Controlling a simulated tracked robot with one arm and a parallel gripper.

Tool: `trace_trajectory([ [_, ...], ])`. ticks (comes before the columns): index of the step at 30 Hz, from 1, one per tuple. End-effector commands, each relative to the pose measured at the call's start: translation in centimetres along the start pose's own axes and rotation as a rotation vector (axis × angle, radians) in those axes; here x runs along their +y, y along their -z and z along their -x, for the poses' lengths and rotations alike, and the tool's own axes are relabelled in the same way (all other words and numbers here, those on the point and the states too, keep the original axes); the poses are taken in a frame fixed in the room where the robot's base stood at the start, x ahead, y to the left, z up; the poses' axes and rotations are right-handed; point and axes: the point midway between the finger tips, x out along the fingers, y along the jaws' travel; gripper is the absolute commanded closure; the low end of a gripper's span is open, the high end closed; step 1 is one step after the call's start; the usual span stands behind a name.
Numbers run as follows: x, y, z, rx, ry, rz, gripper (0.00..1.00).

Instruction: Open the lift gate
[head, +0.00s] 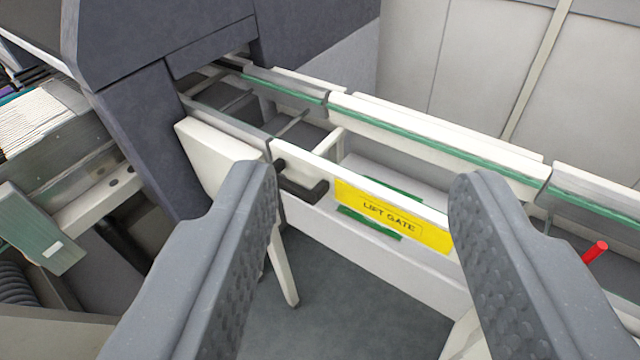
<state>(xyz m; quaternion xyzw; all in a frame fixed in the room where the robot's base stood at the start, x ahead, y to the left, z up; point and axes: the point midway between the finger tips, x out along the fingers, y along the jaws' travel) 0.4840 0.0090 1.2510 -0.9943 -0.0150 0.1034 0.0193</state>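The lift gate (425,277) is a white panel set in a conveyor line, with a yellow label (393,217) reading LIFT GATE. It lies level with the rails on either side. A black handle (302,187) sticks out from its face, left of the label. My gripper (362,190) is open, with its two grey padded fingers wide apart in the foreground. The handle shows between the fingers, just right of the left fingertip. I see nothing held between the fingers. The right finger hides the gate's right end.
A dark grey machine housing (165,45) stands at the left, where the conveyor enters it. A red peg (595,251) is at the right. A feeder with stacked sheets (38,122) is at far left. Grey floor (335,300) shows below the gate.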

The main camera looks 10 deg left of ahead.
Motion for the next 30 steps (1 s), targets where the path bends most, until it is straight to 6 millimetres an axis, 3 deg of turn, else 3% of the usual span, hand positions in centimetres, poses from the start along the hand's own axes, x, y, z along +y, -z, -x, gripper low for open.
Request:
trace_trajectory([
  [9,-8.2,3.5,-10.7,0.108,0.277,-0.415,0.55],
  [13,-11.2,3.7,-15.4,0.138,0.345,-0.635,0.55],
  [17,-13.8,2.6,-20.0,0.158,0.369,-0.852,0.55],
  [23,-16.9,-1.8,-26.5,0.184,0.321,-1.159,0.55],
  [30,-19.1,-11.2,-32.1,0.246,0.148,-1.434,0.55],
])
